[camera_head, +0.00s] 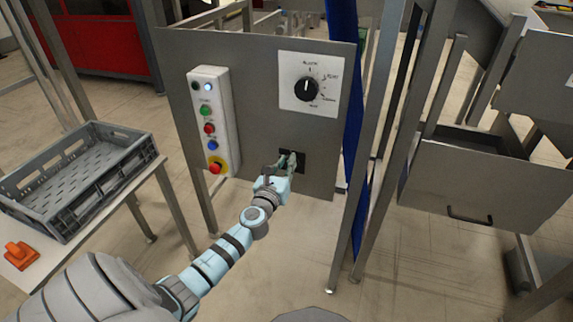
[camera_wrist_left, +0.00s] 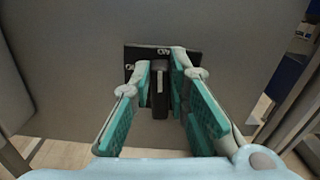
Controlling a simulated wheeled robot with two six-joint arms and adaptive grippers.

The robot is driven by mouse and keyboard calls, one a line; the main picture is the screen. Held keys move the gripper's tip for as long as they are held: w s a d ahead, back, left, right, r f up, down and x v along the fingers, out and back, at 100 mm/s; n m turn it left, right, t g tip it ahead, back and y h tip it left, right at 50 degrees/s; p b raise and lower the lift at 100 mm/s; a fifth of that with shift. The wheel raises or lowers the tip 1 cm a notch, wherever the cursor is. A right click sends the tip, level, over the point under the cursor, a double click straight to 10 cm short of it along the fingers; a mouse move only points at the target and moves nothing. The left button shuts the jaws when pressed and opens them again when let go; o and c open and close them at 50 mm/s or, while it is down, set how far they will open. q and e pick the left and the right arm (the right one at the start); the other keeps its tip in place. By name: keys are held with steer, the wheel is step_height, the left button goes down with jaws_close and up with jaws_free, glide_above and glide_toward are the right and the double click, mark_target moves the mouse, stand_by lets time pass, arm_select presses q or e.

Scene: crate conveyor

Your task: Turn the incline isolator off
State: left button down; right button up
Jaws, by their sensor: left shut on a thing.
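The incline isolator (camera_head: 301,157) is a small black plate low on the grey panel, partly hidden behind my left gripper (camera_head: 286,161). In the left wrist view its black plate (camera_wrist_left: 136,54) carries small white marks, one at the top and one at the left, too small to read surely. A dark upright handle (camera_wrist_left: 159,88) stands out from the plate. My left gripper (camera_wrist_left: 161,72) is shut on this handle, with one teal-padded finger on each side. My right gripper is not in view.
The same grey panel (camera_head: 260,85) carries a white button box (camera_head: 220,110) and a black rotary selector (camera_head: 306,89) above the isolator. A grey crate (camera_head: 125,150) and an orange object (camera_head: 20,254) lie on a table at the left. Metal posts stand close on the right.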

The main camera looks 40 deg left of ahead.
arm_select(q)
steer(key=shift+s+a+f+n+b, duration=0.15)
steer(key=shift+a+f+n+b, duration=0.25)
steer(key=shift+n+b, duration=1.6)
steer(key=shift+s+a+f+n+b, duration=0.1)
steer(key=shift+a+f+n+b, duration=0.3)
steer(key=shift+n, duration=3.2)
steer(key=shift+s+a+f+n+b, duration=0.2)
steer(key=shift+f+n+b, duration=0.6)
steer(key=shift+n, duration=2)
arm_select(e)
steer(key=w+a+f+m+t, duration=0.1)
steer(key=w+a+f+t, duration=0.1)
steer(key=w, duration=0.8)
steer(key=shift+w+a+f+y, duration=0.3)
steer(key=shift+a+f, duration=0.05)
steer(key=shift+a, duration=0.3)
arm_select(q)
steer(key=shift+r, duration=0.25)
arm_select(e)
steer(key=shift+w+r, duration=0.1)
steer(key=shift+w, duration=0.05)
arm_select(q)
steer(key=c, duration=1.5)
jaws_free()
steer(key=shift+c, duration=0.2)
steer(key=v, duration=1.2)
